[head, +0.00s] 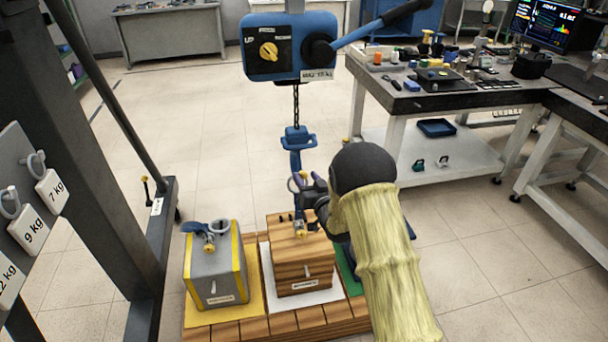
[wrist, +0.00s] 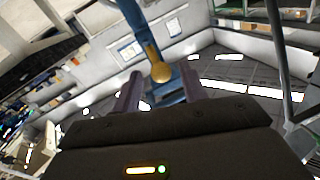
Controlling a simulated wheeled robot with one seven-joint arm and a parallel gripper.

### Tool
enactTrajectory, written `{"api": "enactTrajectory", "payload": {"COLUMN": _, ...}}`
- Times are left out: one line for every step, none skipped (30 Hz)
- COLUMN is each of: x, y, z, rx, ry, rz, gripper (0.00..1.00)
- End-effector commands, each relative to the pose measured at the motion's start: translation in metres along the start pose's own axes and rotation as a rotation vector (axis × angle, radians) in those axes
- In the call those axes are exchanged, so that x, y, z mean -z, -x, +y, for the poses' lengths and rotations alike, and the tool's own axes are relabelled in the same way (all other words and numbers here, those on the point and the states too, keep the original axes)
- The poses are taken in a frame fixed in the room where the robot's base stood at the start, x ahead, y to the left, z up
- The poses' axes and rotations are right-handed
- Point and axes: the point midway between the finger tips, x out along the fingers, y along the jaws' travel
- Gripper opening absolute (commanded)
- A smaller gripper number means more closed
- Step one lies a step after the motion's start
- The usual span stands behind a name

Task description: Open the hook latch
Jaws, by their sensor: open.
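A blue hook (head: 295,138) hangs on a chain below the hoist. Its lower part is partly hidden by my gripper in the head view. In the wrist view a blue hook part (wrist: 150,32) runs down to a round brass-coloured knob (wrist: 160,73), which may belong to the latch. My gripper (head: 304,183) is at the hook's lower end, above the wooden block. In the wrist view my gripper (wrist: 160,88) has its two dark fingers apart, with the knob showing between them. I cannot tell whether the fingers touch it, or how the latch stands.
The blue hoist (head: 287,48) has a yellow knob and a lever. Below stand a wooden block (head: 302,262) and a grey-yellow block (head: 215,275) on a wooden platform (head: 235,324). A dark post (head: 107,150) and weight labels are at left, a cluttered workbench (head: 460,100) at right.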

Motion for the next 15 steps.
{"api": "enactTrajectory", "payload": {"x": 0.000, "y": -0.007, "z": -0.001, "rx": 0.001, "ry": 0.001, "rz": 0.000, "gripper": 0.43}}
{"api": "enactTrajectory", "payload": {"x": 0.000, "y": -0.010, "z": -0.001, "rx": 0.002, "ry": 0.001, "rz": 0.001, "gripper": 0.43}}
{"api": "enactTrajectory", "payload": {"x": 0.000, "y": -0.013, "z": -0.002, "rx": 0.002, "ry": 0.001, "rz": 0.000, "gripper": 0.43}}
{"api": "enactTrajectory", "payload": {"x": 0.000, "y": -0.016, "z": -0.002, "rx": 0.002, "ry": 0.001, "rz": 0.000, "gripper": 0.43}}
{"api": "enactTrajectory", "payload": {"x": 0.000, "y": -0.018, "z": -0.002, "rx": 0.002, "ry": 0.001, "rz": -0.001, "gripper": 0.43}}
{"api": "enactTrajectory", "payload": {"x": -0.001, "y": -0.019, "z": -0.002, "rx": 0.002, "ry": 0.001, "rz": -0.001, "gripper": 0.43}}
{"api": "enactTrajectory", "payload": {"x": -0.001, "y": -0.021, "z": -0.002, "rx": 0.002, "ry": 0.000, "rz": -0.001, "gripper": 0.43}}
{"api": "enactTrajectory", "payload": {"x": -0.001, "y": -0.021, "z": -0.002, "rx": 0.002, "ry": 0.000, "rz": -0.001, "gripper": 0.43}}
{"api": "enactTrajectory", "payload": {"x": -0.001, "y": -0.022, "z": -0.002, "rx": 0.002, "ry": 0.000, "rz": -0.001, "gripper": 0.43}}
{"api": "enactTrajectory", "payload": {"x": -0.001, "y": -0.022, "z": -0.002, "rx": 0.002, "ry": 0.000, "rz": -0.001, "gripper": 0.43}}
{"api": "enactTrajectory", "payload": {"x": -0.001, "y": -0.022, "z": -0.002, "rx": 0.002, "ry": 0.000, "rz": -0.001, "gripper": 0.43}}
{"api": "enactTrajectory", "payload": {"x": -0.001, "y": -0.022, "z": -0.002, "rx": 0.002, "ry": 0.000, "rz": -0.001, "gripper": 0.43}}
{"api": "enactTrajectory", "payload": {"x": -0.001, "y": -0.022, "z": -0.002, "rx": 0.002, "ry": 0.000, "rz": -0.001, "gripper": 0.43}}
{"api": "enactTrajectory", "payload": {"x": -0.001, "y": -0.022, "z": -0.002, "rx": 0.002, "ry": 0.000, "rz": -0.001, "gripper": 0.43}}
{"api": "enactTrajectory", "payload": {"x": 0.000, "y": -0.021, "z": -0.002, "rx": 0.002, "ry": 0.000, "rz": -0.001, "gripper": 0.43}}
